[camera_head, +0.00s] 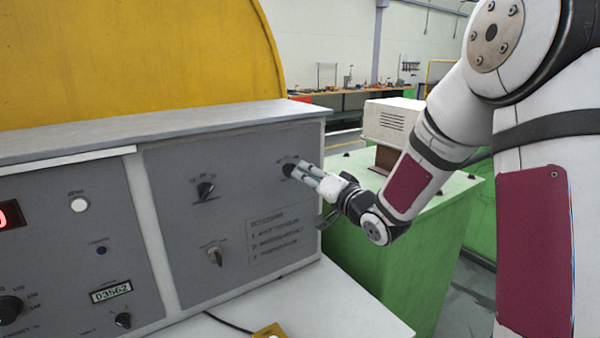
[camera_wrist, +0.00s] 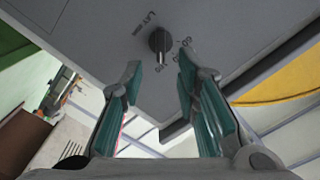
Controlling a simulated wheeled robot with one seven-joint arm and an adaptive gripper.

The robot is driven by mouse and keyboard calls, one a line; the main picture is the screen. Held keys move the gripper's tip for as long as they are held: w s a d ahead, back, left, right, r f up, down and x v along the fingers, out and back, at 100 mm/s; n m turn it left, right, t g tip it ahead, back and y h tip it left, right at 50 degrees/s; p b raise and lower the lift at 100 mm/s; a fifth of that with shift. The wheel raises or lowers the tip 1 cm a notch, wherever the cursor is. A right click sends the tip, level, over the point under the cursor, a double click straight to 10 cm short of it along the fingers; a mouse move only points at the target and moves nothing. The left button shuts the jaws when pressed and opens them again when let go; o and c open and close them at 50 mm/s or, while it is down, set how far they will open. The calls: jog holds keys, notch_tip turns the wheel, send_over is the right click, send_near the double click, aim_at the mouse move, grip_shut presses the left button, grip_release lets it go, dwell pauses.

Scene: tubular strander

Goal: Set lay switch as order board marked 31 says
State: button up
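The lay switch (camera_wrist: 160,40) is a dark round knob with a light pointer bar on the grey panel. Lettering that appears to read "LAY mm" and partly legible numbers surround it in the wrist view. In the head view the knob (camera_head: 289,169) is at the panel's upper right, partly covered by my gripper (camera_head: 306,175). In the wrist view my gripper (camera_wrist: 159,68) is open and empty, its green-padded fingers on either side of the knob's line. The knob sits just beyond the fingertips; contact cannot be told. I see no board marked 31.
Two other knobs (camera_head: 205,190) and (camera_head: 216,256) and a printed text plate (camera_head: 279,240) are on the same panel. A left panel carries a white button (camera_head: 79,204) and a counter (camera_head: 111,291). A green cabinet (camera_head: 400,235) stands right, close to my arm.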

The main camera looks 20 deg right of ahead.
jog(key=v, duration=0.7)
dwell(0.3)
jog(key=s+a+n+g+h, duration=0.2)
jog(key=s+g, duration=0.4)
jog(key=s, duration=1)
jog(key=s+a+n+g+h, duration=0.2)
jog(key=s+g, duration=0.4)
jog(key=s, duration=1)
jog(key=shift+r+n+h, duration=0.45)
jog(key=shift+n+h, duration=0.35)
jog(key=shift+w, duration=0.2)
jog(key=shift+c, duration=0.3)
